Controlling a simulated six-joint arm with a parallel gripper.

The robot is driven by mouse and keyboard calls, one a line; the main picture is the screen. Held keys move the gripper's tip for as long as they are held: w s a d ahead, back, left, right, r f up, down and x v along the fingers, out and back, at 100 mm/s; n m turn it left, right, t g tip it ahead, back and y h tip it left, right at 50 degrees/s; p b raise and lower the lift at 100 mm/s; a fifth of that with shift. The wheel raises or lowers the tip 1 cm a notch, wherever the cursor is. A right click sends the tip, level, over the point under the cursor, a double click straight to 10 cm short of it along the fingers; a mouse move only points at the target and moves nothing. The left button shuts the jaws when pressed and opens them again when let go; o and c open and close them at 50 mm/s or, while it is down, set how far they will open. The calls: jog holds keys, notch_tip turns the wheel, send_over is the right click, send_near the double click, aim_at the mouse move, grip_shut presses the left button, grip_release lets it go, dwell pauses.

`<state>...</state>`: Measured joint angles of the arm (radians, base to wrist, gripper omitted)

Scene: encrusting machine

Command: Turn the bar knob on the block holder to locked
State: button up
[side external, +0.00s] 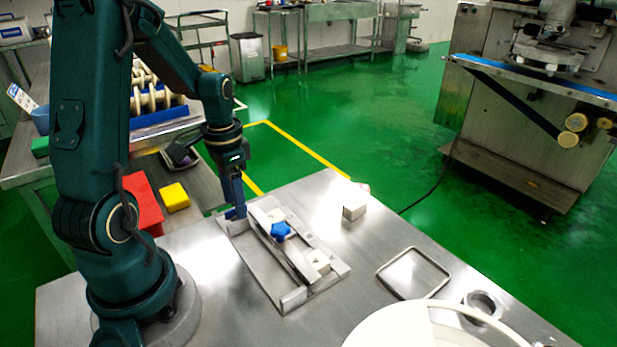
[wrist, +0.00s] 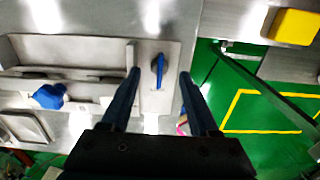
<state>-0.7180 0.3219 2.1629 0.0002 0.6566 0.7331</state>
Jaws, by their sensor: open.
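The block holder (side external: 314,289) is a grey metal tray-like fixture on the steel table. Its blue bar knob (wrist: 158,70) stands on a flat plate at one end of the holder in the wrist view, with its bar running up and down the picture. A blue star-shaped knob (side external: 280,230) sits mid-holder and also shows in the wrist view (wrist: 48,96). My gripper (wrist: 158,78) is open, its two dark fingers on either side of the bar knob with clear gaps. In the side view my gripper (side external: 236,212) points down at the holder's far left end and hides most of the bar knob.
A small pale block (side external: 354,212) lies right of the holder. An empty rectangular tray (side external: 413,272), a metal ring (side external: 484,305) and a white round lid (side external: 400,328) are at the right. A yellow block (side external: 174,197) and red bin (side external: 143,203) are at the left.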

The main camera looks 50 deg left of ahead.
jog(key=shift+r, duration=1.75)
jog(key=d+r, duration=0.1)
jog(key=w+d+r+m+t, duration=0.1)
jog(key=w+d+r+m, duration=0.1)
jog(key=shift+w+d+r+t+y, duration=0.1)
jog(key=shift+d+r+t+y, duration=0.2)
jog(key=shift+d+r+y, duration=0.1)
jog(key=s+d+r+n+t, duration=0.1)
jog(key=s+d+r+t, duration=0.1)
jog(key=d, duration=0.4)
jog(key=s+d+r+n+t, duration=0.1)
jog(key=s+d+r+t, duration=0.1)
jog(key=d, duration=0.4)
jog(key=shift+s+d+r+h, duration=0.2)
jog(key=shift+s+r+h, duration=0.35)
jog(key=shift+s, duration=0.7)
jog(key=shift+r, duration=0.15)
